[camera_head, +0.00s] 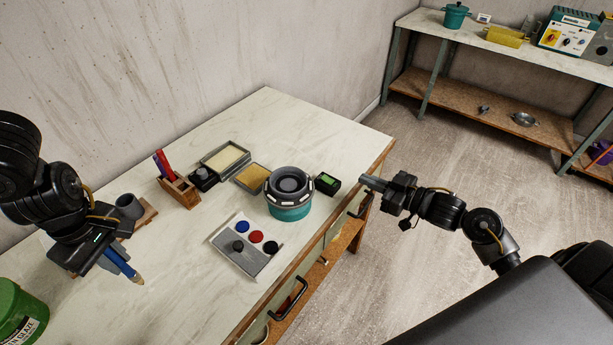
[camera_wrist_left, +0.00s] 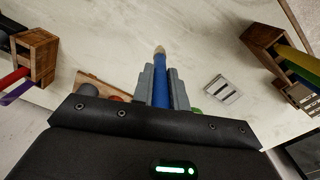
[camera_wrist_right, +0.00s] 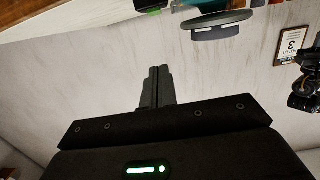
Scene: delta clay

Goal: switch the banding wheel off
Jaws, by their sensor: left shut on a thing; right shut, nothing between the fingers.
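The banding wheel (camera_head: 290,190), with a grey round top and a teal base, stands near the table's front right edge. It seems to show at the top of the right wrist view (camera_wrist_right: 215,22). A small black box with a green top (camera_head: 327,183) stands just right of it. A grey panel (camera_head: 247,247) with blue, red and black buttons and a dark knob lies in front. My right gripper (camera_head: 370,183) is shut and empty, right of the green-topped box and apart from it. My left gripper (camera_head: 112,250) is shut on a blue brush (camera_wrist_left: 160,85) with a tan tip, over the table's left part.
A wooden holder (camera_head: 180,190) with red and purple tools, a tray (camera_head: 225,158) and a yellow sponge-like block (camera_head: 252,178) stand behind the wheel. A green jar (camera_head: 18,315) is at the near left. Drawer handles (camera_head: 288,300) stick out from the table front.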

